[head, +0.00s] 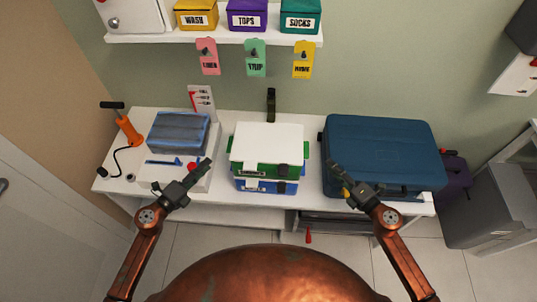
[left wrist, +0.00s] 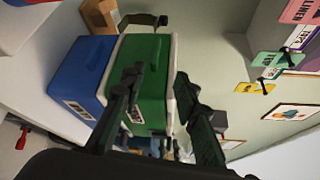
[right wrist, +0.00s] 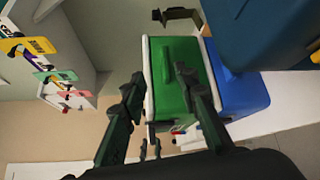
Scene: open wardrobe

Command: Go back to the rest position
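My left gripper (head: 196,174) hangs in front of the bench, left of the stacked boxes. In the left wrist view its two fingers (left wrist: 157,88) are spread apart with nothing between them. My right gripper (head: 346,176) is in front of the blue suitcase (head: 380,148). In the right wrist view its fingers (right wrist: 160,88) are also apart and empty. A green box with a white lid (head: 268,143) stands on a blue box (head: 264,186) in the middle of the bench. Both wrist views face this stack from its sides. Neither gripper visibly holds anything.
The white bench (head: 309,195) also bears a folded blue-grey bundle (head: 178,133) and an orange tool (head: 129,129) at left. A shelf above holds WASH (head: 196,14), TOPS (head: 247,14) and SOCKS (head: 300,16) boxes. Coloured tags hang below. A grey bin (head: 489,205) stands at right.

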